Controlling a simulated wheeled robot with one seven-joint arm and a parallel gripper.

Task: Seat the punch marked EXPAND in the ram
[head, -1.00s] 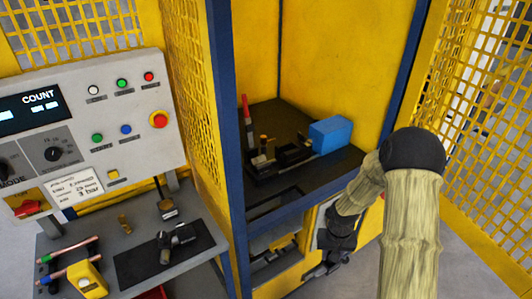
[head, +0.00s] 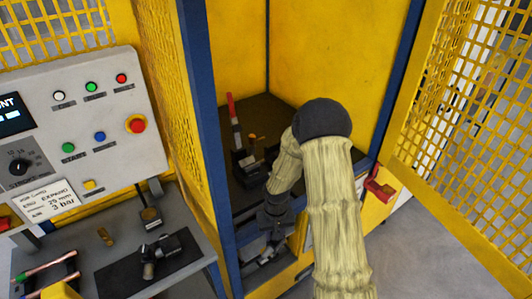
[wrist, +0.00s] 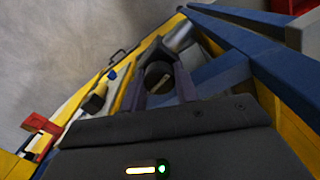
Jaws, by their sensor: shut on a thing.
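My gripper (head: 268,248) hangs low at the front opening of the yellow machine cell, pointing down. In the wrist view its two fingers (wrist: 160,80) are shut on a dark round piece (wrist: 158,74), which I take to be the punch. A silver cylindrical end (wrist: 180,36) shows just beyond the fingertips; I cannot tell if it belongs to the same piece. No EXPAND marking is readable on it. Inside the cell, a dark fixture (head: 250,168) with an upright red handle (head: 233,122) stands on the dark bed. My arm hides its right part, and I cannot make out the ram's socket.
A blue post (head: 207,140) borders the cell on the left, and an open yellow mesh door (head: 465,110) stands right. On the side bench, a black mat (head: 115,279) carries a dark and silver part (head: 158,258).

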